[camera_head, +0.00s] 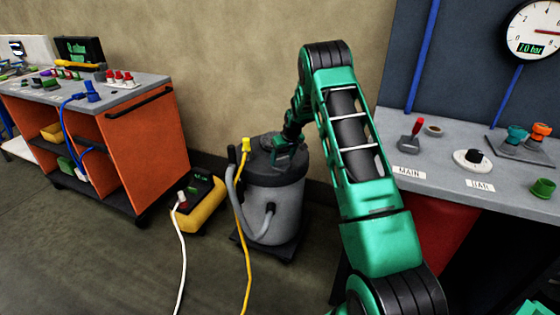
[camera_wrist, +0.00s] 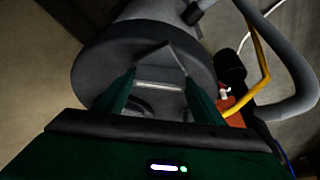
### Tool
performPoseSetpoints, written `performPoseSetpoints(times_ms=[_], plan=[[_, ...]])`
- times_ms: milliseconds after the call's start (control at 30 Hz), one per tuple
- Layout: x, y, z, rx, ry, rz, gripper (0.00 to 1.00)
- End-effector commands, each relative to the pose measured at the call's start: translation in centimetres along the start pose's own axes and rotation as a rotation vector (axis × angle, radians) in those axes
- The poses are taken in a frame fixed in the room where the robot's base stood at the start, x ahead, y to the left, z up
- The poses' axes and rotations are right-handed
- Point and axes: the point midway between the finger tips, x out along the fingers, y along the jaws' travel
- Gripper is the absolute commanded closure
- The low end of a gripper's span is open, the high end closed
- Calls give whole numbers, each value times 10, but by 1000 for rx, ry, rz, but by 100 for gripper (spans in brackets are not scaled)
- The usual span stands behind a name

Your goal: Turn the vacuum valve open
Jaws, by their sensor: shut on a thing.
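A grey shop vacuum (camera_head: 272,205) with a dark lid stands on the floor by the wall. My gripper (camera_head: 284,158) is down at its lid. In the wrist view my gripper (camera_wrist: 160,88) has its two green fingers on either side of a dark grey raised part, like a handle, on the round lid (camera_wrist: 95,68). It is shut on that part. No label marks a vacuum valve. A blue handle (camera_head: 91,92) is on the orange cart's top, near a dark display (camera_head: 79,50) with green text that seems to read mbar.
The orange cart (camera_head: 145,160) stands at left. A yellow-and-black unit (camera_head: 201,202) with a white cable sits left of the vacuum. A yellow cable and grey hose run beside it. The right bench (camera_head: 440,182) has a red lever, knobs and a gauge (camera_head: 535,32).

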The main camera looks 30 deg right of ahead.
Motion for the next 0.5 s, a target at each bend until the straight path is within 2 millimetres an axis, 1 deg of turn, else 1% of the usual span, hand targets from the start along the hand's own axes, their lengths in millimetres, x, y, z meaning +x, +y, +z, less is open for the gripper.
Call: performPoseSetpoints(times_ms=[200,500], plan=[[0,3,-1,-188,2,-78,60],[0,4,-2,-426,3,-176,60]])
